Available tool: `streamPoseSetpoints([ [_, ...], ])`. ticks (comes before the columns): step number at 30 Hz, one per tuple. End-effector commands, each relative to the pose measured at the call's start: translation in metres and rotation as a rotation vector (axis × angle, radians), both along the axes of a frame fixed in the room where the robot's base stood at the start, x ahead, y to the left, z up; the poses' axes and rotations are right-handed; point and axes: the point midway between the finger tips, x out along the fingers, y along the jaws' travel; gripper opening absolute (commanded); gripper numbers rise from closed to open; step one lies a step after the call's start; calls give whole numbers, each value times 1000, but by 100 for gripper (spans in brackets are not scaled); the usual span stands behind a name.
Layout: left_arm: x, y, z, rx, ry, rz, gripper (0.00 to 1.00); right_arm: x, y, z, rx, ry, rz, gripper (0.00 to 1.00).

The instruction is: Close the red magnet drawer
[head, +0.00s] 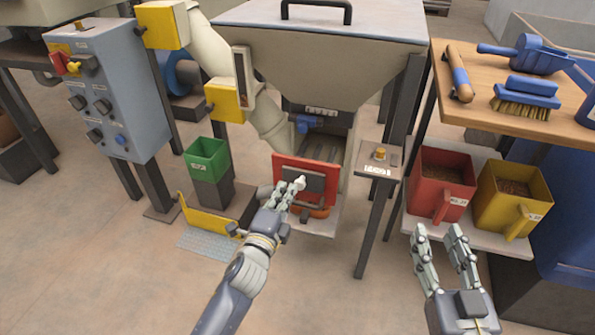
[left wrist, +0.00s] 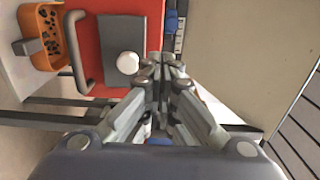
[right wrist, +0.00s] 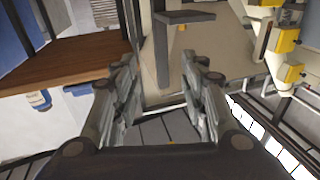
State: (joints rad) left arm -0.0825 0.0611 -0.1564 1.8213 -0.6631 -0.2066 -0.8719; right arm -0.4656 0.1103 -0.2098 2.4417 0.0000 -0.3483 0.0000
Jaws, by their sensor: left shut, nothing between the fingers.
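The red magnet drawer (head: 281,165) is low in the middle of the filler, with a dark plate and handle on its front. It stands forward of the housing, but the size of the gap is hard to tell. In the left wrist view its red front (left wrist: 88,45) shows the handle and a white knob. My left gripper (head: 299,183) is shut and empty, right before the drawer front; whether the fingertips (left wrist: 160,62) touch it is unclear. My right gripper (head: 439,229) is open and empty, low at the right, far from the drawer.
An orange bin (left wrist: 51,45) with dark bits sits below the drawer. A red bin (head: 428,172) and a yellow bin (head: 498,212) stand on a shelf at the right, below a wooden shelf (head: 470,103). A small post (head: 362,225) stands right of the drawer. A green bin (head: 207,153) is at left.

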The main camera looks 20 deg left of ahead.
Motion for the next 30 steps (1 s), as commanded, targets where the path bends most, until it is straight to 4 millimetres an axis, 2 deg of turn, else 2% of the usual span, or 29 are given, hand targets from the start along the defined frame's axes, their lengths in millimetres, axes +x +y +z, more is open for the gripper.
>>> streamPoseSetpoints([
  [1, 12, 0, -1, 3, -3, 0, 0, 0, 1, 6, 11, -44, 3, 40],
  [6, 41, -2, -2, 1, -1, -1, 0, -4, 4, 38, 55, -204, 12, 40],
  [15, 79, -2, -2, 0, 0, 1, 0, -24, 6, 87, 129, -470, 27, 40],
  [22, 93, -3, -2, -1, 2, 0, 0, -38, 5, 108, 162, -590, 34, 40],
  [30, 96, -3, -1, -1, 2, 0, 0, -42, 4, 113, 170, -618, 35, 40],
])
